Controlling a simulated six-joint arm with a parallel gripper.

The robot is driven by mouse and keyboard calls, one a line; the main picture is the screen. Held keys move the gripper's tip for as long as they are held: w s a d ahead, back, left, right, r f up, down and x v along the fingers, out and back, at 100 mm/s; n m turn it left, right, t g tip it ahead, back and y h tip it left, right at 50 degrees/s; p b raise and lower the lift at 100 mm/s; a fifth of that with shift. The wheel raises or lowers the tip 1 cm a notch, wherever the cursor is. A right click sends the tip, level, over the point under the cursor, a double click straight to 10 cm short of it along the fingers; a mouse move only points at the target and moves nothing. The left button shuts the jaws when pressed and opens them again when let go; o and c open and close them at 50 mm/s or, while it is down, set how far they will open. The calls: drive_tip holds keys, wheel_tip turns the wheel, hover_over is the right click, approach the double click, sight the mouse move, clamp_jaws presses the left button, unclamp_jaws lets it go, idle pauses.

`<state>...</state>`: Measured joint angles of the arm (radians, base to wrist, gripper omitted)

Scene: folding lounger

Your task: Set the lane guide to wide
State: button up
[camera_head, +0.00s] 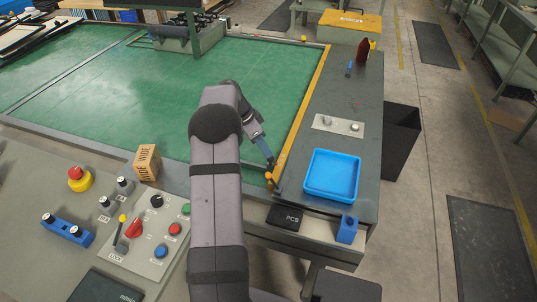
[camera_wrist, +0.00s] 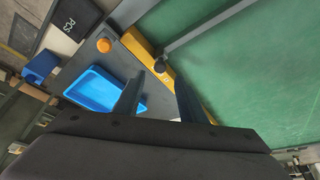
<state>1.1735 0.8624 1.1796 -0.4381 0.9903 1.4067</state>
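A yellow rail (camera_head: 302,108) runs along the right edge of the green table; I take it to be the lane guide. At its near end are a dark knob (camera_wrist: 160,66) and an orange knob (camera_head: 270,177). The orange knob also shows in the wrist view (camera_wrist: 103,45). My gripper (camera_head: 268,163) points down at this near end. In the wrist view its two fingers (camera_wrist: 157,88) are apart with nothing held between them; the dark knob shows beyond the gap. Contact cannot be told. A tan block (camera_head: 147,163) with lettering that seems to include "WIDE" stands at the left.
A blue tray (camera_head: 332,176) and a small metal plate with knobs (camera_head: 338,125) lie right of the rail. A control panel (camera_head: 147,236) with buttons and an emergency stop (camera_head: 80,178) are at left. The green surface (camera_head: 110,92) is mostly clear.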

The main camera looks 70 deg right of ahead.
drive_tip(key=shift+p+x, duration=0.85)
drive_tip(key=shift+x, duration=2.25)
clamp_jaws()
